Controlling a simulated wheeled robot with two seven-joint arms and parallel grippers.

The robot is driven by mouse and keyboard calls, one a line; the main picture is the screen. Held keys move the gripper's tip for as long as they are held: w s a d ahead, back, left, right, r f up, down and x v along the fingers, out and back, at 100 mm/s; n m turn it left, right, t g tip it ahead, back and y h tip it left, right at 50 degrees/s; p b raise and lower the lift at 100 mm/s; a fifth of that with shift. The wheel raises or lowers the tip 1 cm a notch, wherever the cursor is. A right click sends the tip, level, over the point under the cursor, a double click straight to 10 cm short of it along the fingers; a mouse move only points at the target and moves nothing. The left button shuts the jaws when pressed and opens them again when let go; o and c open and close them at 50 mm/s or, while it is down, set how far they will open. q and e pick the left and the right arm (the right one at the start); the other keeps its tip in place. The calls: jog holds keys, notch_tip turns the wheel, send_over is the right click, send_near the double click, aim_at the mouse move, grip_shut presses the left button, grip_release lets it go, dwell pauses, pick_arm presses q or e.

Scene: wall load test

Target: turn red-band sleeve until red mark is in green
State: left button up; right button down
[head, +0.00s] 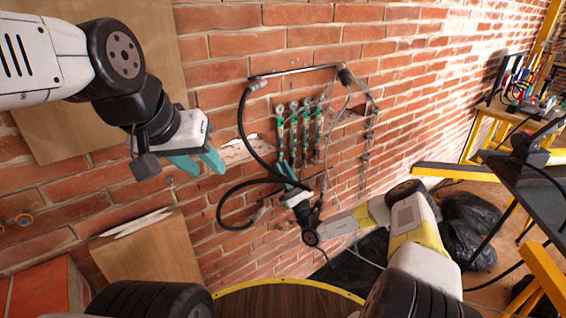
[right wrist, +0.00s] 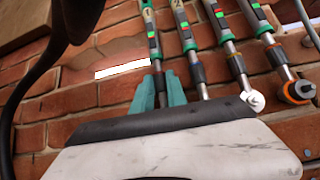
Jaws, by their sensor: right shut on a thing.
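Several upright green-and-black gauges (right wrist: 186,28) with metal rods hang on the brick wall; they also show in the head view (head: 306,122). Small bright green fields show on them. My right gripper (right wrist: 160,92) is shut on the sleeve at the lower end of the leftmost gauge (right wrist: 149,25). Its fingers cover most of that sleeve, so its band colour is hidden. In the head view my right gripper (head: 288,174) is below the gauges. My left gripper (head: 200,161) is open and empty, left of the gauges and apart from them.
A black hose (head: 243,140) loops beside the gauges, under a metal bar (head: 295,71). A wooden board (head: 150,150) is behind my left arm. A wooden box (head: 150,250) stands lower left. Black bags (head: 472,225) and a yellow-framed bench (head: 530,180) are at right.

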jog(key=shift+w+d+n+g+y, duration=0.1)
jog(key=shift+n+g+y, duration=0.7)
jog(key=shift+g+y, duration=0.45)
jog(key=shift+w+d+n+g+y, duration=0.1)
jog(key=shift+n+g+y, duration=0.7)
jog(key=shift+g+y, duration=0.45)
jog(key=c, duration=1.3)
grip_release()
jog(key=shift+m+t+h, duration=0.3)
jog(key=shift+h, duration=0.1)
